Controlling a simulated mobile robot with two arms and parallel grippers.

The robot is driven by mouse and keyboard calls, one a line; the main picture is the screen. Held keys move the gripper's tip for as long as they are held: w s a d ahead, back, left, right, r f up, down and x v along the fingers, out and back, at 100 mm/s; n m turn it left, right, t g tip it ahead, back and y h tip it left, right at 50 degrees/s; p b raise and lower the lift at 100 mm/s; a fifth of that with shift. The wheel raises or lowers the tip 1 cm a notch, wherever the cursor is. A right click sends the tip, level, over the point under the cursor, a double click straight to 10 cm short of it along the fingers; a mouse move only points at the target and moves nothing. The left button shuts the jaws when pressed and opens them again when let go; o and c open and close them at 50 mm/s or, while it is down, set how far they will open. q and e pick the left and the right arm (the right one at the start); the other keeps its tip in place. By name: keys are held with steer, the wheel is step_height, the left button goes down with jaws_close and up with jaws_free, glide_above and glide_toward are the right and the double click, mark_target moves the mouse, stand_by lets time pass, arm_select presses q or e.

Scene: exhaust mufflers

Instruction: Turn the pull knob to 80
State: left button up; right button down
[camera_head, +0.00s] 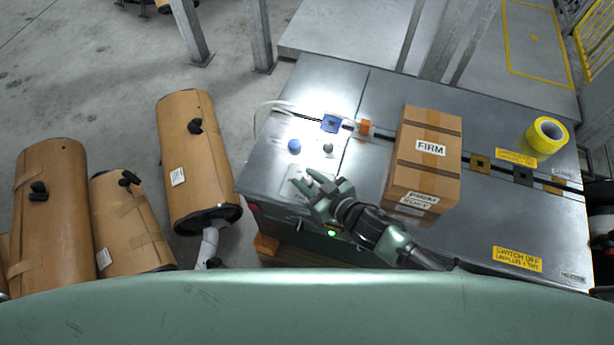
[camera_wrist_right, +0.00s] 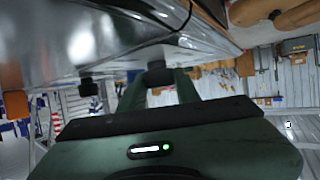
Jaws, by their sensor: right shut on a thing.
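My right gripper (camera_head: 306,182) reaches over the left end of the grey metal cabinet, its fingers pointing left. In the right wrist view, its two green fingers close on either side of a small dark knob (camera_wrist_right: 157,74), touching it. The number or marking on the knob cannot be read. A second dark knob-like part (camera_wrist_right: 88,86) sticks out to the left of it. In the head view a blue knob (camera_head: 294,146) and a grey knob (camera_head: 328,149) stand on the cabinet top, beyond the gripper. My left gripper is not in view.
A taped cardboard box (camera_head: 449,160) stands on the cabinet (camera_head: 376,95), right of my right gripper. A yellow tape roll (camera_head: 535,139) lies farther right. Brown wrapped mufflers (camera_head: 193,155) stand on the floor at the left. A red part (camera_head: 253,207) sits at the cabinet's left corner.

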stand_by(0.3)
steer(key=c, duration=1)
jaws_free()
steer(key=shift+d, duration=0.1)
steer(key=v, duration=0.7)
steer(key=shift+s+d+r, duration=0.15)
steer(key=shift+s+d, duration=0.05)
steer(key=shift+s, duration=0.1)
